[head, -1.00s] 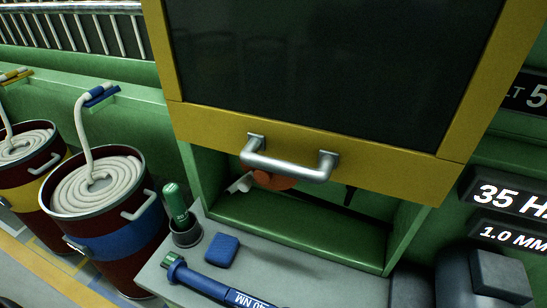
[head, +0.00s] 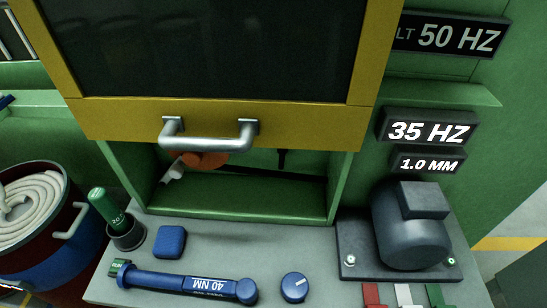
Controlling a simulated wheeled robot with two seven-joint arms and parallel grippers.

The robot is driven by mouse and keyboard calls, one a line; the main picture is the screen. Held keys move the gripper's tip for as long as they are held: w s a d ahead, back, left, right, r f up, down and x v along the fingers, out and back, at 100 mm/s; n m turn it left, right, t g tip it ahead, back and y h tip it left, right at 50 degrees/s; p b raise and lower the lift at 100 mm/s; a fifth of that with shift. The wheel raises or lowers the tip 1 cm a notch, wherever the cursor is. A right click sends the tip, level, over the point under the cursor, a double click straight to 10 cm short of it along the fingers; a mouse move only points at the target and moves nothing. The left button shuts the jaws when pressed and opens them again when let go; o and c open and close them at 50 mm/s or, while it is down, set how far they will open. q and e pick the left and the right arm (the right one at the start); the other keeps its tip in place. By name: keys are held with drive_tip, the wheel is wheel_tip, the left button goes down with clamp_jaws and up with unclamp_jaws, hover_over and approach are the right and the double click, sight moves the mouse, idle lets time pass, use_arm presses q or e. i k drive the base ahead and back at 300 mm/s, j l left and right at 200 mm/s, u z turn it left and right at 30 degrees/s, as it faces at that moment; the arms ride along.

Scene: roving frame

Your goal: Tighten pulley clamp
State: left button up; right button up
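A blue torque wrench (head: 185,282) marked 40 NM lies on the grey bench in the head view, with a green piece at its left end. A yellow-framed guard door with a dark window (head: 215,118) hangs over a green housing, its lower edge above an open gap. A silver bar handle (head: 208,143) is on the door's lower rail. Inside the gap an orange rounded part (head: 205,160) and a pale metal piece (head: 174,171) show partly; the door hides the rest. I cannot tell which part is the pulley clamp. Neither gripper is in view.
A grey motor (head: 412,225) sits on a dark plate at the bench's right. A green-topped tool stands in a dark cup (head: 126,234), near a blue block (head: 170,241) and a blue knob (head: 294,287). Signs (head: 430,132) read 50 HZ, 35 HZ and 1.0 MM. A rope-filled drum (head: 75,250) stands left.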

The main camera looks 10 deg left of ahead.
sight(282, 152)
drive_tip(key=k+j, duration=0.15)
drive_tip(key=j, duration=0.2)
drive_tip(key=k+j+u, duration=0.15)
drive_tip(key=j, duration=0.2)
drive_tip(key=k+j, duration=0.2)
drive_tip(key=j, duration=0.2)
drive_tip(key=u, duration=0.05)
